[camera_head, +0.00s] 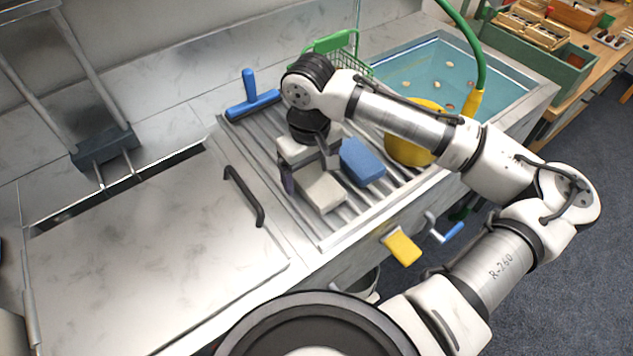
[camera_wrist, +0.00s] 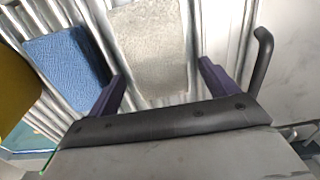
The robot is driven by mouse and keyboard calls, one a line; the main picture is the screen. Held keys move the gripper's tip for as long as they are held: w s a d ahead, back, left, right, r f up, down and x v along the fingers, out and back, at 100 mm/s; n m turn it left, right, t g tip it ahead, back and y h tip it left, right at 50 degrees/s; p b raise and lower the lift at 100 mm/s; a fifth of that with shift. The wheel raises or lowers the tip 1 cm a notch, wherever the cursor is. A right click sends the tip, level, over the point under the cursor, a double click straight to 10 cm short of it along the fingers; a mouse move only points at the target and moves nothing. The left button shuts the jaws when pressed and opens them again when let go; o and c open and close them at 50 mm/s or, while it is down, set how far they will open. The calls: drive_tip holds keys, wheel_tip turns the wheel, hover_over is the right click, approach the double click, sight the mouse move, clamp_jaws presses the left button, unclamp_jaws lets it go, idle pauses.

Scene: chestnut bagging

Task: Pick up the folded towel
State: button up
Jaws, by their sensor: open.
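A pale beige folded towel (camera_head: 322,193) with a rough surface lies on the ribbed metal drainboard. A blue folded cloth or sponge-like block (camera_head: 362,162) lies just right of it; the pictures do not settle its material. My gripper (camera_head: 308,171) points down over the drainboard at the beige towel's far end, open, with its dark purple fingers apart. In the wrist view the beige towel (camera_wrist: 150,45) shows between and beyond the two fingers, and the blue block (camera_wrist: 66,70) lies left of them. I cannot tell whether the fingers touch the towel.
A water-filled basin (camera_head: 450,75) is behind right. A black handle (camera_head: 243,195) rises at left.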

drive_tip(key=c, duration=1.2)
drive_tip(key=shift+o, duration=0.2)
drive_tip(key=shift+r, duration=0.1)
